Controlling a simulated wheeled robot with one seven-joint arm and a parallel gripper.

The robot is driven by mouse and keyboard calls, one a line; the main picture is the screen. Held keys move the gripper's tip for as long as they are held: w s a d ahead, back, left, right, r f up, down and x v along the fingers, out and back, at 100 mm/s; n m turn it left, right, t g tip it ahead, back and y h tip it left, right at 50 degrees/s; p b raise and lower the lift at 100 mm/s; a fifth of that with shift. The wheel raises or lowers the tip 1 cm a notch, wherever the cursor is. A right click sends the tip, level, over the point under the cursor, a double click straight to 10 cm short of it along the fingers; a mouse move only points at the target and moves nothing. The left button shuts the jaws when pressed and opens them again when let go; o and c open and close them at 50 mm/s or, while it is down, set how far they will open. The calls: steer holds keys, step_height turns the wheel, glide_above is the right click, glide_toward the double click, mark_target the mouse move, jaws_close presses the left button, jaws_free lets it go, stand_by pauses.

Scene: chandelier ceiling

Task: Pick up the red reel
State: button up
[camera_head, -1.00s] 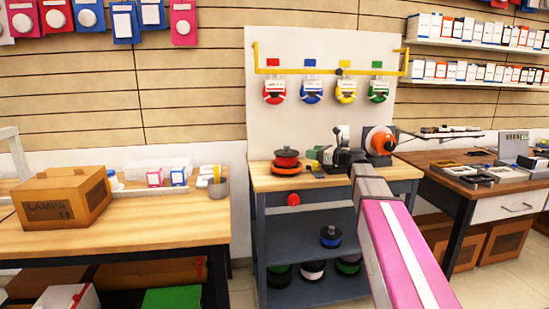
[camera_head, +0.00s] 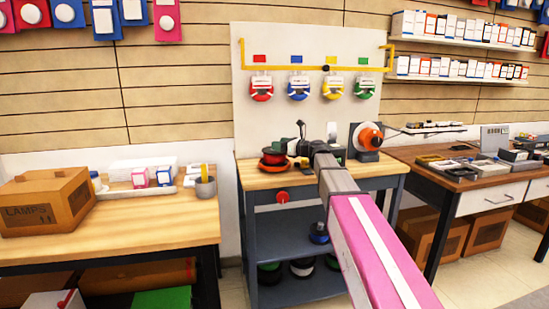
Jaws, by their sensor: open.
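My gripper (camera_head: 297,141) is open, just right of the reel in the picture. Its dark jaws overlap the reel's right side, so that part is hidden. I cannot tell whether the jaws touch the reel or stand around it.
An orange reel on a grey stand (camera_head: 369,139) is to the right on the workbench (camera_head: 262,182). Behind is a white board (camera_head: 309,50) with coloured reels hanging from a yellow rail (camera_head: 300,69). Side tables with a cardboard box (camera_head: 48,203) and trays (camera_head: 486,167) flank the bench.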

steer(key=shift+x, duration=0.8)
steer(key=shift+d, duration=0.1)
jaws_close()
steer(key=shift+r, duration=0.15)
